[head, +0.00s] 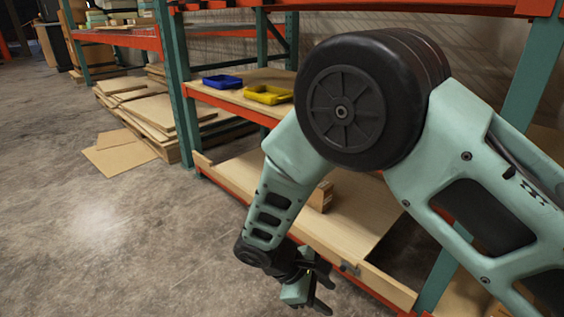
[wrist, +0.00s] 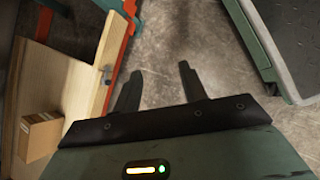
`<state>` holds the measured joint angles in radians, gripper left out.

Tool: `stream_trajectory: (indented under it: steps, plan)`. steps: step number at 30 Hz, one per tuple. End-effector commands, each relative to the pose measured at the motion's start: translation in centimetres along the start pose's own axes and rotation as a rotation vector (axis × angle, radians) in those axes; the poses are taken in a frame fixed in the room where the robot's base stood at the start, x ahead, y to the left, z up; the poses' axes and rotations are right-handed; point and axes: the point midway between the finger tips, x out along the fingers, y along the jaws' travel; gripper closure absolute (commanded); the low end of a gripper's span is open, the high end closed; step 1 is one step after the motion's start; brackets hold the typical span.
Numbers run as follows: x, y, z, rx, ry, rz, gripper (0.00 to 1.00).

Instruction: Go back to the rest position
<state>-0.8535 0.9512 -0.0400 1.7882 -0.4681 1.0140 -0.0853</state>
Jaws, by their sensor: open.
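My gripper (head: 318,288) hangs low in front of the rack's lower shelf in the head view, at the end of my bent arm. In the wrist view its two dark fingers (wrist: 162,90) stand apart with nothing between them, and bare concrete floor shows beyond. The gripper is open and empty. The arm hides part of the rack and shelf in the head view.
An orange and green rack holds a lower wooden shelf (head: 345,232) with a cardboard box (wrist: 40,135). A blue bin (head: 222,81) and a yellow bin (head: 266,94) sit on the shelf above. Flat boards (head: 150,112) lie at left. The concrete floor (head: 90,230) at front left is clear.

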Motion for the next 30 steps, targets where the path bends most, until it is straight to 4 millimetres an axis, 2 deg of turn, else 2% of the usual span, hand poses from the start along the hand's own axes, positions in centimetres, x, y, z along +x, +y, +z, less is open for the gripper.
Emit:
stream_trajectory:
  steps: [1,6,12,15,21,30]
  plan:
    - [-2.1,-0.3,1.9,0.036,0.052,-0.048,0.58]
    - [-7.0,-2.2,6.8,0.143,0.205,-0.184,0.58]
    - [-11.8,-4.8,13.0,0.274,0.371,-0.3,0.58]
    - [-13.6,-6.2,16.0,0.342,0.443,-0.34,0.58]
    - [-15.3,-8.4,20.4,0.459,0.55,-0.381,0.58]
    - [-15.9,-10.7,24.7,0.597,0.649,-0.395,0.58]
